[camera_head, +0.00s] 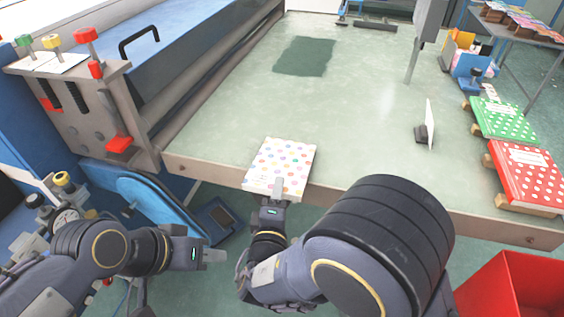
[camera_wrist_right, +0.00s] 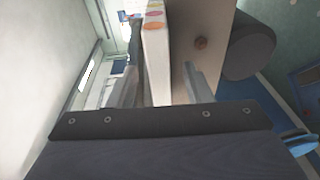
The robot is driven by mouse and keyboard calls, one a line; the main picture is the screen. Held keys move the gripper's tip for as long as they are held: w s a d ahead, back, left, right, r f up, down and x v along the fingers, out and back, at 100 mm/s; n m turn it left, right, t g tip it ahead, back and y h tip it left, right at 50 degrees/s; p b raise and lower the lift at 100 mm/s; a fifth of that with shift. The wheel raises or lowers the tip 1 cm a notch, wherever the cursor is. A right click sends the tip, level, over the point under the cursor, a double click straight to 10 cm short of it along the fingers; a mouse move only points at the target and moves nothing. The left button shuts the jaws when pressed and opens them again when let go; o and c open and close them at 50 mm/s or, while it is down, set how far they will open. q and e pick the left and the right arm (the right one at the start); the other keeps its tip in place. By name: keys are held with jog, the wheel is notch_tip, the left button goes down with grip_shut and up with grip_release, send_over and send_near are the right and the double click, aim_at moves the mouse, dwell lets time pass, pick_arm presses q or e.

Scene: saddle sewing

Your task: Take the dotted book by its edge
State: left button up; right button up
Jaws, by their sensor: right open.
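The dotted book (camera_head: 280,163), white with multicoloured dots, lies at the near edge of the table, its near end sticking out past the edge. My right gripper (camera_head: 279,189) is at this near end. In the right wrist view the book's white edge (camera_wrist_right: 156,62) stands between the two open fingers (camera_wrist_right: 163,88), with visible room on the right finger's side. Whether the left finger touches it is unclear. My left gripper (camera_head: 213,256) is off the table at the lower left, away from the book, with nothing visible in it. Its finger gap is not clear.
The pale green table (camera_head: 370,120) is mostly clear around the book. A blue machine (camera_head: 200,50) borders it on the left. Green (camera_head: 503,118) and red dotted books (camera_head: 526,173) lie at the right. A red bin (camera_head: 515,285) stands on the floor at lower right.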

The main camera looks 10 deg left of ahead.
aim_at(282, 166)
jog(key=shift+w+a+f, duration=0.1)
jog(key=shift+w+a, duration=0.05)
jog(key=shift+w, duration=1.3)
grip_shut()
